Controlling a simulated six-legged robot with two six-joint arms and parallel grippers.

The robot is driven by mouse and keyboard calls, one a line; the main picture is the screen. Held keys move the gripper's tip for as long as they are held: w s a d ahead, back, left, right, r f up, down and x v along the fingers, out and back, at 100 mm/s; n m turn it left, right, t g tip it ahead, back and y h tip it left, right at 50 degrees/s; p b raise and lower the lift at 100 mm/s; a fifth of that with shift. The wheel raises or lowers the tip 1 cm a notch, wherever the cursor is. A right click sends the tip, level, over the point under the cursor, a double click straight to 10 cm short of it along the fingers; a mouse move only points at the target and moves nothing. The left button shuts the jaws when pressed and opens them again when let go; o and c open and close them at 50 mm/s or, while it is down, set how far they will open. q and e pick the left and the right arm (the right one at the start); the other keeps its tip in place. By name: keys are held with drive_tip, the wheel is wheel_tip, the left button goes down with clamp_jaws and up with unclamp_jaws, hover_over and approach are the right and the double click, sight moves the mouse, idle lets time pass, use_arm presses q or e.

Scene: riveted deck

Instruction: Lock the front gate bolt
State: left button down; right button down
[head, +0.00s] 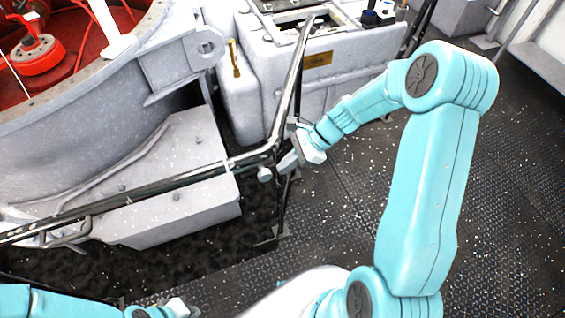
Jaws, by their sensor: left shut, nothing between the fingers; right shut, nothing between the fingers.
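The gate is a dark metal rail (150,188) that runs from the lower left to a bent corner, where another bar rises to the upper right. A light collar sits around the rail just left of this corner. A small pale knob (264,174) shows just below the corner; I cannot tell whether it is the bolt. My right gripper (287,163) is shut and empty, close beside the corner post; whether it touches is unclear. My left gripper (178,307) is shut and empty at the bottom edge, well below the rail and partly cut off.
A large grey round housing (95,110) with a red interior stands at the left. A white cabinet (345,60) with a yellow handle (235,58) beside it stands behind the corner. The dark riveted deck (510,220) is clear at the right.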

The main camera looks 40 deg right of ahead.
sight(263, 175)
drive_tip(key=shift+w+a+f, duration=0.15)
drive_tip(key=shift+w+a, duration=0.2)
drive_tip(key=shift+a, duration=0.25)
drive_tip(key=shift+s, duration=0.1)
drive_tip(key=a, duration=0.2)
drive_tip(key=w+a+b, duration=0.1)
drive_tip(key=a, duration=0.2)
drive_tip(key=shift+w+a, duration=0.2)
drive_tip(key=shift+a, duration=0.1)
drive_tip(key=shift+d, duration=0.2)
